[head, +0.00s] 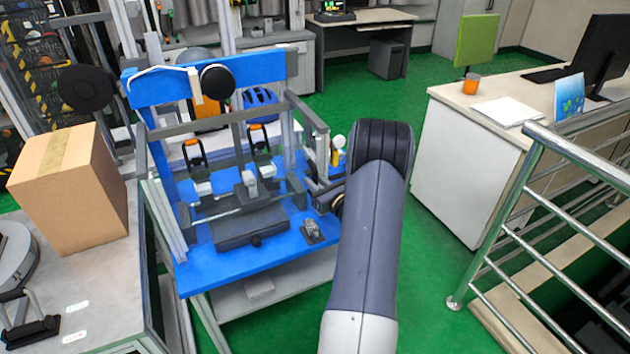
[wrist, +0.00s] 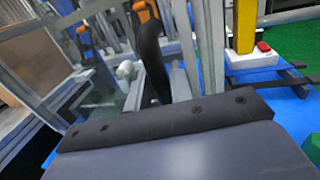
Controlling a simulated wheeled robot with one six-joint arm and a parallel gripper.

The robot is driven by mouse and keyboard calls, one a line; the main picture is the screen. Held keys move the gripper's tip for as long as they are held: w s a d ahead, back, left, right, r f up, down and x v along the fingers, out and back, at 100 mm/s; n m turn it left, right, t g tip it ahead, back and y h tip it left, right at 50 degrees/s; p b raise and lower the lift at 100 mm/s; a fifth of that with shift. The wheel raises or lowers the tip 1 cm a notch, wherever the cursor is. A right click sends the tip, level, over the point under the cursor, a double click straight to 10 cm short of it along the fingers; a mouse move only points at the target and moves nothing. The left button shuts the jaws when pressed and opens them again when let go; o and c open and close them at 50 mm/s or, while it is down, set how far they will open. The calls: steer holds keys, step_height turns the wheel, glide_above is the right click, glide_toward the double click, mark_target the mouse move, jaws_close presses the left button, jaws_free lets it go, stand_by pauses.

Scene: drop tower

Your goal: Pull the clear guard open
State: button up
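The clear guard (head: 222,205) is a see-through panel with grey edges at the front of the blue drop tower frame (head: 245,68). It looks closed across the front. In the wrist view the clear guard (wrist: 82,95) fills the left side, and a black curved handle (wrist: 151,62) stands upright near its right edge. My gripper (head: 326,194) is at the right side of the tower, mostly hidden behind my arm. In the wrist view its dark body fills the bottom and its fingertips do not show. I cannot tell whether it touches the handle.
A cardboard box (head: 70,185) stands on the bench at left. A yellow post (wrist: 244,25) with a red button (wrist: 263,46) stands right of the handle in the wrist view. A metal railing (head: 545,200) is at right. Green floor is clear between tower and white desk (head: 462,165).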

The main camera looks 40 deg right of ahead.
steer(key=shift+w, duration=0.1)
steer(key=shift+c, duration=0.3)
jaws_close()
